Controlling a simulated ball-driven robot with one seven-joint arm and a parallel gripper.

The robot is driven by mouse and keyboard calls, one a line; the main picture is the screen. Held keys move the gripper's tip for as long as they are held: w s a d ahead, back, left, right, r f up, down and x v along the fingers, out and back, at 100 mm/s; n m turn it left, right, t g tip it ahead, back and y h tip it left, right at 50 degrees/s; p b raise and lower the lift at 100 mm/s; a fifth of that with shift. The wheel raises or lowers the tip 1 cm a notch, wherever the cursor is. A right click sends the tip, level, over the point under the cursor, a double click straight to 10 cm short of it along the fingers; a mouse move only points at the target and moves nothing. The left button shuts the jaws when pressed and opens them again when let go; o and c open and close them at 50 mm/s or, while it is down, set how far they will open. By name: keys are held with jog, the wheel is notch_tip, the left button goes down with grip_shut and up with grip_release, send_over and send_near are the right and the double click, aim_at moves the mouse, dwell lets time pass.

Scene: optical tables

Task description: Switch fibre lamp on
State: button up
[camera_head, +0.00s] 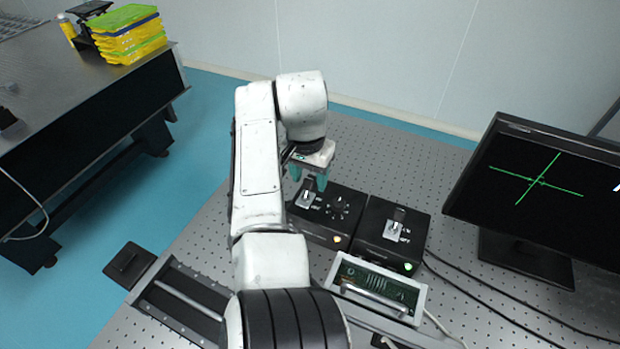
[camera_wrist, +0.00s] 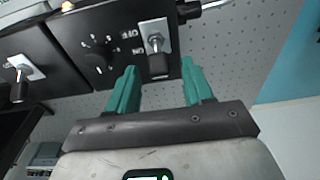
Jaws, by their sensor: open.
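In the head view, a black control box (camera_head: 325,228) with a toggle switch (camera_head: 306,199), a dial and a lit amber lamp stands on the perforated table. I take it for the fibre lamp box. My gripper (camera_head: 308,182) is above its switch, with green fingers pointing down. In the wrist view the box appears upside down, and the black-tipped switch lever (camera_wrist: 157,62) lies between the open, empty fingertips (camera_wrist: 160,76) in the picture. I see no contact. ON and OFF are printed beside the switch; I cannot tell for sure which way the lever leans.
A second black box (camera_head: 375,245) with its own switch and green light stands close on the right. A circuit box with a handle (camera_head: 378,287) is in front. A monitor (camera_head: 540,190) stands at the right, with cables on the table. The perforated tabletop (camera_head: 385,150) behind is clear.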

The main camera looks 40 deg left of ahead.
aim_at(307, 185)
notch_tip(307, 185, up, 9)
jog(key=s+b, duration=0.1)
jog(key=shift+d, duration=0.1)
dwell(0.6)
